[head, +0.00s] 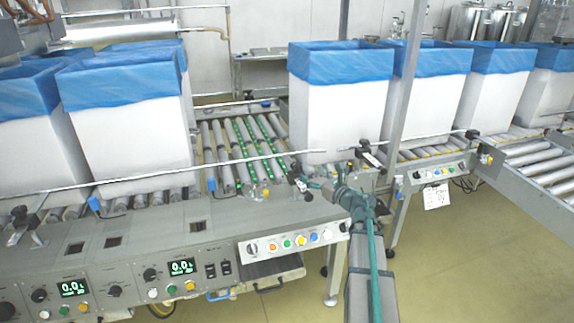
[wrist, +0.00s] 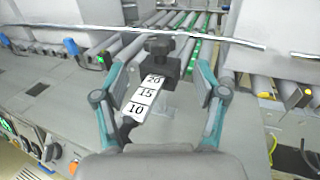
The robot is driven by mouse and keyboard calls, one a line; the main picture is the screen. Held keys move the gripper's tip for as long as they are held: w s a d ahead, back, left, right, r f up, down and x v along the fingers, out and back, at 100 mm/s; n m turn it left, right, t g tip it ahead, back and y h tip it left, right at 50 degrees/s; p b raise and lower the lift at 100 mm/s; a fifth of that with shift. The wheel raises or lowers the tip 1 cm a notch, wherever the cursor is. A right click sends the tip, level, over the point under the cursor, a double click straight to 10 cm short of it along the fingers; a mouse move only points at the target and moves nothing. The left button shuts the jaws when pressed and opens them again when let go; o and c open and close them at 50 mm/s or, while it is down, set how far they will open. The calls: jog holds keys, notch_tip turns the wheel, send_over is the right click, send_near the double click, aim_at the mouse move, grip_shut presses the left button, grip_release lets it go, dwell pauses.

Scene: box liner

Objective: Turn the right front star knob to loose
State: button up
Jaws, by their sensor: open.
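A black star knob (wrist: 159,45) sits on top of a black clamp block, ahead of my gripper in the wrist view. A white scale strip (wrist: 147,95) marked 20, 15 and 10 runs from the block towards me. My gripper (wrist: 160,72) is open, with one teal finger on each side of the strip and block; neither finger visibly touches the knob. In the head view my gripper (head: 308,184) reaches in from the right, beside the black knob and block (head: 295,171) at the console's right end. The knob's exact turn position cannot be told.
A thin metal guide rail (head: 200,169) runs behind the knob, above the rollers (head: 240,140). A white box with blue liner (head: 338,110) stands behind my gripper. A button panel (head: 292,241) is on the console front below. Another black clamp knob (head: 20,213) is at far left.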

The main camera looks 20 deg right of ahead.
aim_at(301, 167)
jog(key=x, duration=0.9)
jog(key=shift+w+a, duration=0.1)
jog(key=shift+w, duration=0.1)
jog(key=shift+c, duration=0.3)
jog(key=c, duration=1.1)
